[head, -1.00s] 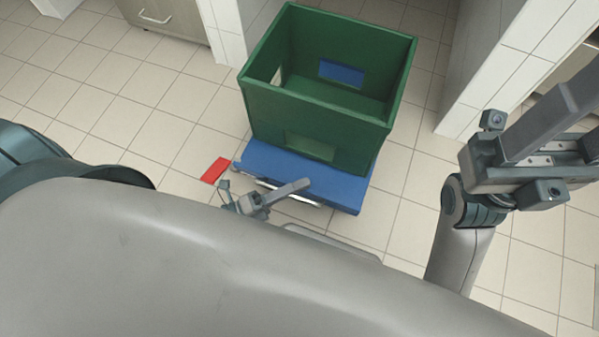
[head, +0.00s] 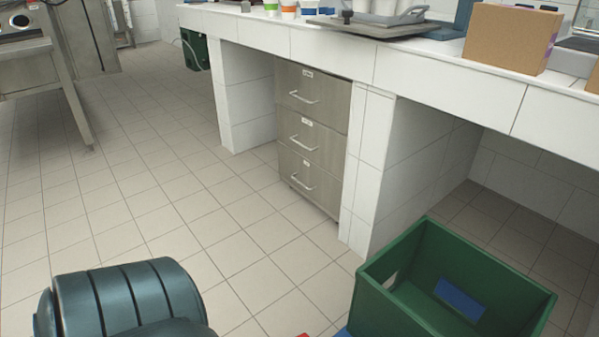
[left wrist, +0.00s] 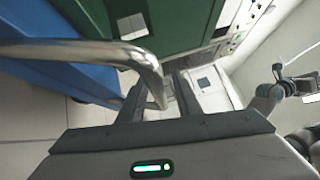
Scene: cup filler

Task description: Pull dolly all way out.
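The blue dolly (left wrist: 85,78) is at the left of the left wrist view, with its shiny metal handle (left wrist: 70,48) curving across the foreground. In the head view only a sliver of the dolly (head: 344,332) shows at the bottom edge. The green crate (head: 400,305) rests on it, and its wall also shows in the left wrist view (left wrist: 185,22). My left gripper (left wrist: 158,88) has its fingers apart, with the bent part of the handle between them. My right arm shows at the right edge of the left wrist view; its fingers are too small to judge.
A white tiled counter (head: 300,45) with a drawer cabinet (head: 312,135) stands behind, its tiled pillar (head: 385,190) close to the crate. A cardboard box (head: 510,38) and cups are on top. Open tiled floor (head: 150,200) lies to the left.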

